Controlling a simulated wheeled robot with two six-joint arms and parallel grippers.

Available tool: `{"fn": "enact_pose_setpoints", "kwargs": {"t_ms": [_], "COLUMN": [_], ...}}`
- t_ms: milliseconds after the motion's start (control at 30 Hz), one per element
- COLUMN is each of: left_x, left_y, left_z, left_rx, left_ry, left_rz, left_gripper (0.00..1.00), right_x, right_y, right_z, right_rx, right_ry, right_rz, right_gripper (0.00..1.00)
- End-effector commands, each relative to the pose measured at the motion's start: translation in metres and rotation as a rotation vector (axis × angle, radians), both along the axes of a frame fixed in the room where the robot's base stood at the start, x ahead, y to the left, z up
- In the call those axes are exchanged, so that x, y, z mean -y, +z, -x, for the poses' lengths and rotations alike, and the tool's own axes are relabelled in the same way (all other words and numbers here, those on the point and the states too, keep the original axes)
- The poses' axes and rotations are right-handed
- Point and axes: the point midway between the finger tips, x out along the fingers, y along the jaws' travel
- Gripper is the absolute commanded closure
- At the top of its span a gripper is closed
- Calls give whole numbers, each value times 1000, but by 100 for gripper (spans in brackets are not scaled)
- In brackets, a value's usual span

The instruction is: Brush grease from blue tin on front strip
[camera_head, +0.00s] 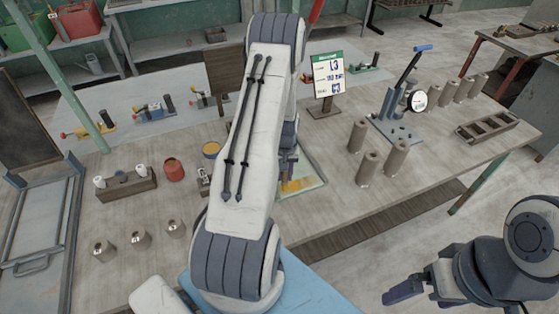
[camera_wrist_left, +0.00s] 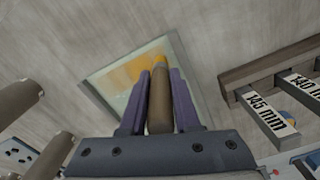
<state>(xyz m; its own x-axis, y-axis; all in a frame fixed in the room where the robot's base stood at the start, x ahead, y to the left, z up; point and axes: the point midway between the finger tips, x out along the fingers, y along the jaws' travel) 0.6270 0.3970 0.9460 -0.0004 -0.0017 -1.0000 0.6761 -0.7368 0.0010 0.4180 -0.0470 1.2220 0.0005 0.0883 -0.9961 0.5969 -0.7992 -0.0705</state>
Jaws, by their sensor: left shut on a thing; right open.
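My left gripper (camera_head: 290,168) is mostly behind my left arm in the head view. In the left wrist view its purple fingers (camera_wrist_left: 158,105) are shut on a brown brush (camera_wrist_left: 159,110) with a yellow tip. The tip is over a pale framed plate (camera_wrist_left: 106,78) with a yellow-orange smear; I cannot tell whether they touch. The plate (camera_head: 318,172) also shows in the head view, partly hidden by the arm. The blue tin (camera_head: 211,150), with yellow contents, stands left of the arm. My right gripper (camera_head: 405,290) is open and empty at the lower right.
A red tin (camera_head: 174,170) and a wooden block (camera_head: 126,186) stand left of the blue tin. Several clay cylinders (camera_head: 368,168) stand right of the plate. A sign (camera_head: 327,77) and a blue-handled press (camera_head: 393,110) stand behind. A rack (camera_wrist_left: 245,85) with length labels shows in the wrist view.

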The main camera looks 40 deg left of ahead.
Motion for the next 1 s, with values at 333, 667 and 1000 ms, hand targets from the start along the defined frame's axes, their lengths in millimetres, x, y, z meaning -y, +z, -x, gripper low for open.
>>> {"fn": "enact_pose_setpoints", "kwargs": {"t_ms": [333, 667, 1000], "left_x": [2, 7, 8], "left_y": [45, 74, 78], "left_z": [-2, -5, -5], "left_rx": [1, 3, 1], "left_ry": [-5, -13, -13], "left_rz": [-1, -1, -1], "left_gripper": [100, 100, 100], "right_x": [0, 0, 0], "right_y": [28, 48, 50], "right_z": [0, 0, 0], "right_rx": [1, 1, 1], "right_ry": [4, 5, 4], "right_rz": [-1, -1, -1], "right_gripper": [0, 0, 0]}}
